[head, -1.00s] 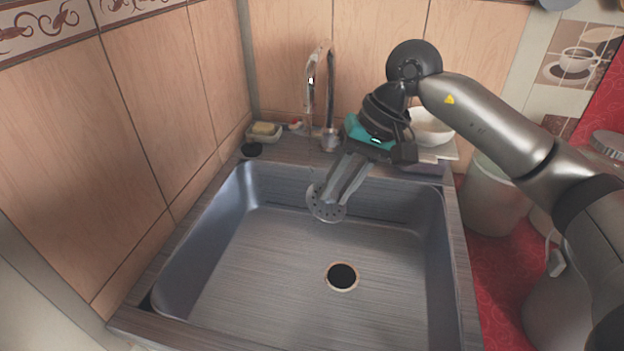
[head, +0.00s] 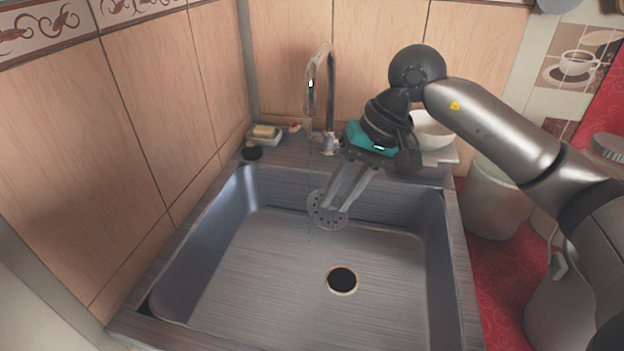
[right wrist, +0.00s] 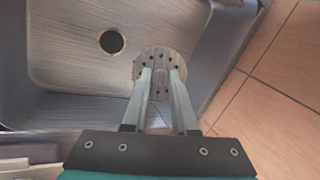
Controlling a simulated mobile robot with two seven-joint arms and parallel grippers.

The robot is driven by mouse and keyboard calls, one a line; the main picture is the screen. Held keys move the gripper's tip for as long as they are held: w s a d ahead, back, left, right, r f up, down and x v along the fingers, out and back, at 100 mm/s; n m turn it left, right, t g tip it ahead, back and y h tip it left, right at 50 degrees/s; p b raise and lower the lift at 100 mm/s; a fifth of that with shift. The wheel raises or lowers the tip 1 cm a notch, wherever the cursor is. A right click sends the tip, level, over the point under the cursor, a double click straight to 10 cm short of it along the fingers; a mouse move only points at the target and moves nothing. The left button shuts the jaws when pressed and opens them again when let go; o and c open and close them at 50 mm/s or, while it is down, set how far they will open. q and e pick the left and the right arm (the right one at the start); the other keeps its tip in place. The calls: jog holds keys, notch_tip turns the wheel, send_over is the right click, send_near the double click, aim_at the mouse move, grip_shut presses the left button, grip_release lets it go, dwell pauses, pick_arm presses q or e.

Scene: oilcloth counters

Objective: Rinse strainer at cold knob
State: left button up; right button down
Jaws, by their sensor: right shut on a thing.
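The strainer (head: 322,217) is a small round metal disc with holes. My right gripper (head: 336,206) is shut on it and holds it above the sink basin, below and in front of the tap (head: 331,90). In the right wrist view the strainer (right wrist: 152,60) sits at the fingertips, its near part between them. A faint line of specks runs down below the spout at the disc's left side, perhaps water. A metal fitting (head: 329,144) stands at the tap's base; I cannot tell which knob is the cold one. My left gripper is not in view.
The metal sink (head: 270,290) is empty, with a dark round drain (head: 342,279). A soap dish (head: 264,135) and a dark round piece (head: 251,153) are on the back left ledge. A white bowl (head: 431,131) is behind my right gripper. Tiled walls close off the left and back.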

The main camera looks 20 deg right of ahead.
jog(key=shift+f, duration=0.4)
jog(key=s+a+r, duration=0.1)
jog(key=s+r, duration=0.3)
jog(key=s, duration=0.1)
dwell(0.4)
jog(key=shift+a, duration=0.1)
